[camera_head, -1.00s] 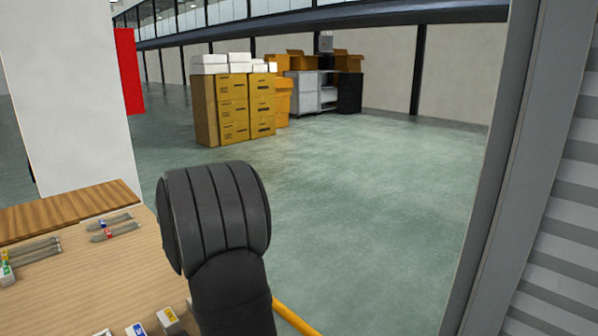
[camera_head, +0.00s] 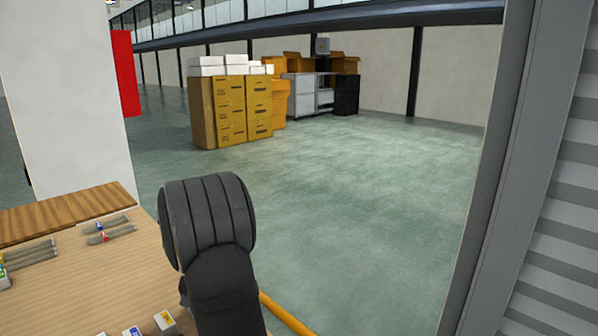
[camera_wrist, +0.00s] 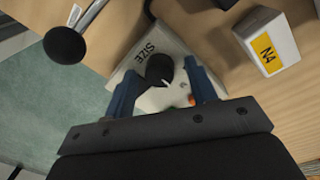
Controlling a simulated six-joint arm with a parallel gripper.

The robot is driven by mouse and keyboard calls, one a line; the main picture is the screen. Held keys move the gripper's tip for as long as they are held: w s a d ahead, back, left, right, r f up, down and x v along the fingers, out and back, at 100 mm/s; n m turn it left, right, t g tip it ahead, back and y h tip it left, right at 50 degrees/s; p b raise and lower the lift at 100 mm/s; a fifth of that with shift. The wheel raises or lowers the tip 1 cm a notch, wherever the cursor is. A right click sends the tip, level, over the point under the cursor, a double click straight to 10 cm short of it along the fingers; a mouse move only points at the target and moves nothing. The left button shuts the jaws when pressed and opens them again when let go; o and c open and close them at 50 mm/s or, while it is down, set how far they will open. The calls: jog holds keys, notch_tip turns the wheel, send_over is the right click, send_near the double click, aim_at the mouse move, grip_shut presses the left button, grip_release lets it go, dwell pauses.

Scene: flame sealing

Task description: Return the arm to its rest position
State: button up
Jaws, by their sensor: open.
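My gripper (camera_wrist: 163,78) shows in the wrist view with its two blue fingers spread apart. A light plate marked SIZE (camera_wrist: 146,50) lies below, and a dark rounded thing shows in the gap between the fingers. I cannot tell whether the fingers touch either. Small orange and green bits show near the right finger's base. In the head view my dark arm (camera_head: 210,225) stands over the right edge of the wooden table (camera_head: 75,285). The gripper itself is not visible there.
A white box labelled N4 (camera_wrist: 268,42) stands at the wrist view's upper right. A black round knob (camera_wrist: 66,45) is at its left. Grey tubes (camera_head: 110,232) and small boxes (camera_head: 165,320) are on the table. Open floor (camera_head: 350,200) lies right of the arm; stacked cartons (camera_head: 230,110) stand far back.

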notch_tip(320, 180, up, 18)
jog(key=a+f, duration=0.1)
jog(key=f, duration=1.1)
jog(key=d+f, duration=0.1)
jog(key=f, duration=0.4)
jog(key=shift+f, duration=0.6)
jog(key=n, duration=0.6)
jog(key=shift+r, duration=0.1)
jog(key=n, duration=0.6)
jog(key=shift+s+t+y, duration=0.1)
jog(key=shift+t+y, duration=0.2)
jog(key=shift+s+r, duration=0.1)
jog(key=shift+r, duration=1.45)
